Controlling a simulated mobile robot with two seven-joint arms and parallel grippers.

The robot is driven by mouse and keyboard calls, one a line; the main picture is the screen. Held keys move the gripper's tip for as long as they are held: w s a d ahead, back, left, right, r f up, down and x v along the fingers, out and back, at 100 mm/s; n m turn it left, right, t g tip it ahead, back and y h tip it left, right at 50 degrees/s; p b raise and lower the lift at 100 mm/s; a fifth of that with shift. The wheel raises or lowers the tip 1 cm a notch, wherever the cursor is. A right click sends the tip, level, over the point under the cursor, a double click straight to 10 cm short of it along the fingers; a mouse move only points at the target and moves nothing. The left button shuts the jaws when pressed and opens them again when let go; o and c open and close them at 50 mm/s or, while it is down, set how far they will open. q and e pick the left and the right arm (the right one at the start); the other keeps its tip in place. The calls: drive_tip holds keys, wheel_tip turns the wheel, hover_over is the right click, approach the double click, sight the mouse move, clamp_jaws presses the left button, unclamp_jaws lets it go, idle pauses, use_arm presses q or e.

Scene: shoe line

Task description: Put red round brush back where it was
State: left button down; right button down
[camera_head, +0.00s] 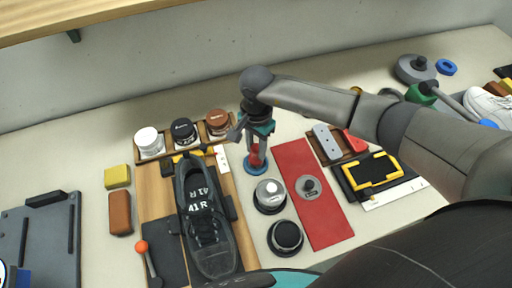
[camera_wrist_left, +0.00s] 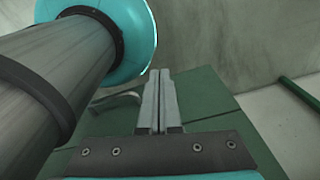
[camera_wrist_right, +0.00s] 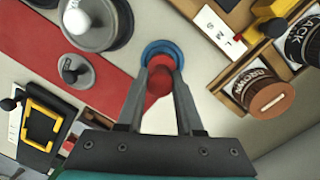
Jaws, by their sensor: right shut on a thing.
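The red round brush (camera_head: 255,157) is upright between the fingers of my right gripper (camera_head: 257,143), which is shut on it. In the right wrist view the red brush (camera_wrist_right: 160,74) sits between the fingertips. A blue round base (camera_head: 256,168) lies directly below it and also shows in the right wrist view (camera_wrist_right: 172,47). I cannot tell whether the brush touches the base. My left gripper (camera_wrist_left: 158,100) is shut and empty in the left wrist view; the head view does not show it.
A wooden tray of polish jars (camera_head: 183,131) and a black shoe (camera_head: 205,225) are to the left. A yellow-framed pad (camera_head: 372,172) is to the right.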

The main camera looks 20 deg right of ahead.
drive_tip(key=shift+f, duration=0.3)
drive_tip(key=shift+f, duration=0.15)
drive_tip(key=c, duration=0.6)
unclamp_jaws()
drive_tip(key=shift+o, duration=0.2)
wheel_tip(320, 180, up, 12)
drive_tip(key=shift+w+d+r+b, duration=0.2)
drive_tip(key=shift+w+b, duration=0.15)
drive_tip(key=shift+w, duration=0.1)
